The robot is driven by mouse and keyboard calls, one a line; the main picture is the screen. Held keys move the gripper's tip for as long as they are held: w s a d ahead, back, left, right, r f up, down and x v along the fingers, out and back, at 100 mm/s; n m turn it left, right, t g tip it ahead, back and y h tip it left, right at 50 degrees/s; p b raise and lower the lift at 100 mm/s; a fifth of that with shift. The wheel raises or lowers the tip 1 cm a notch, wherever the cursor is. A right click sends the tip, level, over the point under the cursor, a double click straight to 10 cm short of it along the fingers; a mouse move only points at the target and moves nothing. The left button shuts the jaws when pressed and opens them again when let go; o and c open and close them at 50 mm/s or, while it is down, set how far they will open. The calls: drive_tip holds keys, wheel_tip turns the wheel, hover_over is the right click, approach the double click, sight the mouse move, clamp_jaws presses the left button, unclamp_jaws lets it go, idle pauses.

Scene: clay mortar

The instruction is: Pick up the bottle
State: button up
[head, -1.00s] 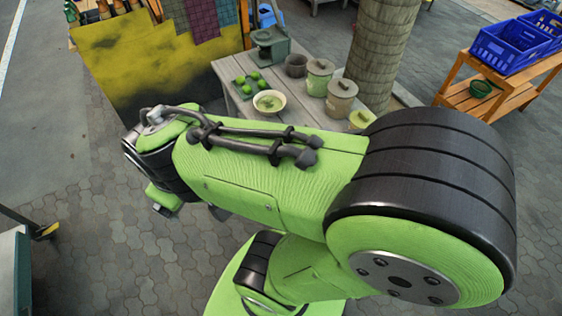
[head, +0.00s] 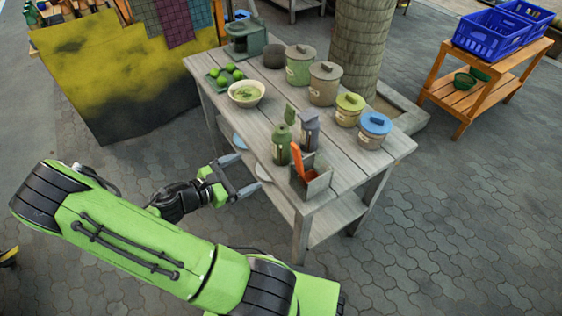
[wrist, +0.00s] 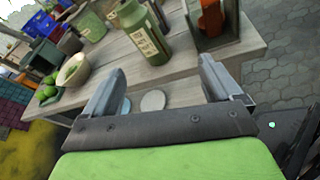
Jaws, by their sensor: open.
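A green bottle (head: 281,145) with a pale label stands upright near the front left edge of the wooden table (head: 262,121). In the wrist view the green bottle (wrist: 143,35) stands beyond and above the gap between my fingers. My gripper (head: 245,175) is open and empty, beside the table's left side and below its top, apart from the bottle. My gripper (wrist: 160,88) also shows in the wrist view with its two fingers spread wide.
A grey bottle (head: 309,131) and a box with orange contents (head: 312,181) stand close to the green bottle. A bowl (head: 246,94), green fruit and several lidded pots are farther back. Pale discs lie on the lower shelf. Paving in front is clear.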

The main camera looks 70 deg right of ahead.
sight(286, 140)
drive_tip(key=s+d+f+n+h+b, duration=0.1)
drive_tip(key=s+d, duration=0.1)
drive_tip(key=d, duration=0.3)
drive_tip(key=s+d+f+n+h+b, duration=0.1)
drive_tip(key=s+d+n+b, duration=0.1)
drive_tip(key=d, duration=0.4)
drive_tip(key=s+d+n+h+b, duration=0.1)
drive_tip(key=s+d+b, duration=0.1)
drive_tip(key=d, duration=0.4)
drive_tip(key=shift+s+d+f+n+h, duration=0.15)
drive_tip(key=shift+s+f+n+h, duration=0.2)
drive_tip(key=shift+s, duration=0.4)
drive_tip(key=c, duration=1.1)
